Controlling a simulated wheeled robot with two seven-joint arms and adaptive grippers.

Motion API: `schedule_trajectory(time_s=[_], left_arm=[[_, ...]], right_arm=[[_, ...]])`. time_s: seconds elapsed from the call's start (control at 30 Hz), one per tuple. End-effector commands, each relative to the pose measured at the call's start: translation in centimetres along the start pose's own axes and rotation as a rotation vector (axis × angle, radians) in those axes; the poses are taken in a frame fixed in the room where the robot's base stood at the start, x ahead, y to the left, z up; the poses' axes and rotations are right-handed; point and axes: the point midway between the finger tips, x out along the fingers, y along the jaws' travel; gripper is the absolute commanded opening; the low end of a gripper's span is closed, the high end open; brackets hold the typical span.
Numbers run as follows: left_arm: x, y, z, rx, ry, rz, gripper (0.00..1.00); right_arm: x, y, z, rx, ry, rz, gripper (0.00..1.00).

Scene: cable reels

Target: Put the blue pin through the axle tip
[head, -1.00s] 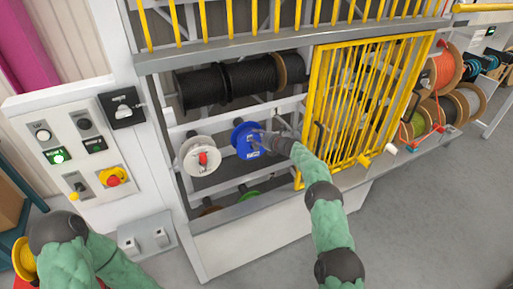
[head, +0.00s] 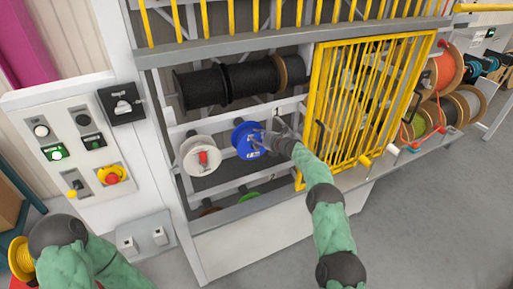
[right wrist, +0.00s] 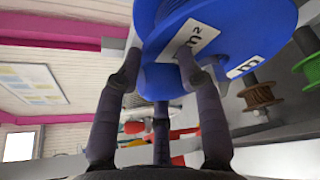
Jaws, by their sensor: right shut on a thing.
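The blue reel (head: 241,142) with white labels sits in the rack, right of the white reel (head: 190,162). My right gripper (head: 266,140) reaches in from the right and is at the blue reel's right side. In the right wrist view, its fingers (right wrist: 160,85) close around a blue part of the reel (right wrist: 265,35), against a white label. I cannot make out a separate blue pin or the axle tip; the fingers and reel may hide them. My left arm shows at the lower left, but its gripper is out of view.
Black cable reels (head: 235,82) hang above the blue reel. A yellow barred gate (head: 365,105) stands close right of my right arm. A control panel (head: 80,145) is at the left. A shelf ledge (head: 240,213) runs below the reels. The grey floor at the lower right is clear.

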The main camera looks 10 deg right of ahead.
Motion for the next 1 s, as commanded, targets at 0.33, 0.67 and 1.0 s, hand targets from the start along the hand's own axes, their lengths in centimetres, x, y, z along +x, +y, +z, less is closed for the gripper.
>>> schedule_trajectory(time_s=[0.33, 0.67, 1.0], left_arm=[[1.09, -0.39, -0.04, 0.000, 0.000, 0.000, 0.44], [1.03, -0.37, -0.04, 0.000, 0.000, 0.000, 0.44], [0.99, -0.36, -0.03, 0.000, 0.000, 0.000, 0.44]], right_arm=[[0.53, -2.77, -4.14, 0.020, 0.040, -0.024, 0.00], [0.53, -2.72, -4.14, 0.021, 0.041, -0.023, 0.66], [0.62, -2.42, -4.16, 0.020, 0.042, -0.018, 0.66]])
